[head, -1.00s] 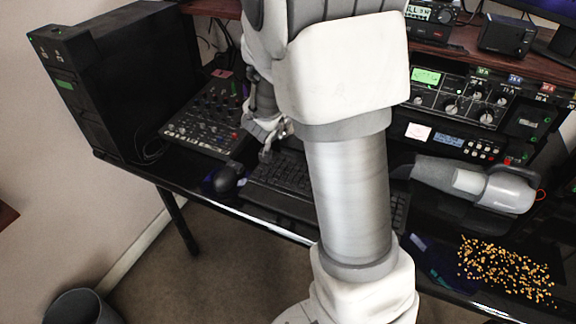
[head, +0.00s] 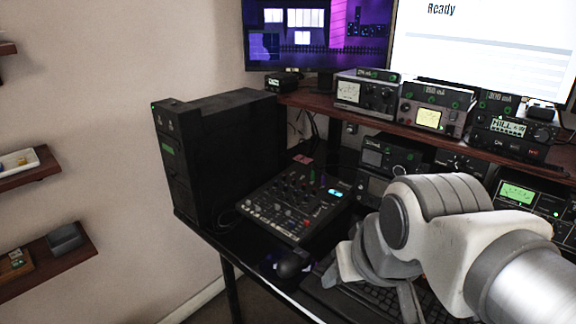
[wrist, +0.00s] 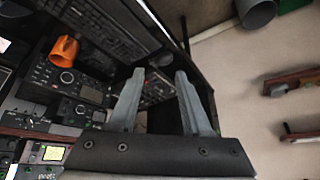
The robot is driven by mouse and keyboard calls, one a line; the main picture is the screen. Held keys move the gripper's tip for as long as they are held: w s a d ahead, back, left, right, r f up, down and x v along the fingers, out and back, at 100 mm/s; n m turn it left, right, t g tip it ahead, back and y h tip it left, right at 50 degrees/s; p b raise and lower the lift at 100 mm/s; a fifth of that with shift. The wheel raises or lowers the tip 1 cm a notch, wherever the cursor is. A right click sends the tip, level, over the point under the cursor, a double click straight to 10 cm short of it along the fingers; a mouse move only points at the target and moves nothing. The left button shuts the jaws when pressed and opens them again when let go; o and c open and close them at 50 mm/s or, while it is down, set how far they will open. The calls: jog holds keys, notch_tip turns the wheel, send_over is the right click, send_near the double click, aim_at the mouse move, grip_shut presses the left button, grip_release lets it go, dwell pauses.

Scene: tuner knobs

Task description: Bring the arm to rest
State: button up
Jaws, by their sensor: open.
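My gripper (wrist: 159,74) shows in the wrist view with its two grey fingers spread apart and nothing between them. Past the fingers lie the dark desk gear and the floor side of the room. In the head view my white and grey arm comes in from the lower right, bent over the desk in front of the radios. The fingertips are not clear in that view.
A mixer (head: 295,203) and a black computer tower (head: 218,150) stand left of my arm. A mouse (head: 292,263) and a keyboard (head: 365,300) lie below it. Radios (head: 430,108) line the raised shelf. An orange cup-like object (wrist: 64,50) shows in the wrist view.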

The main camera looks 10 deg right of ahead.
jog(key=shift+s+d, duration=0.3)
jog(key=shift+s, duration=0.45)
notch_tip(320, 180, up, 11)
jog(key=p, duration=1)
jog(key=shift+f+p, duration=0.15)
jog(key=shift+p, duration=0.25)
jog(key=shift+d, duration=0.2)
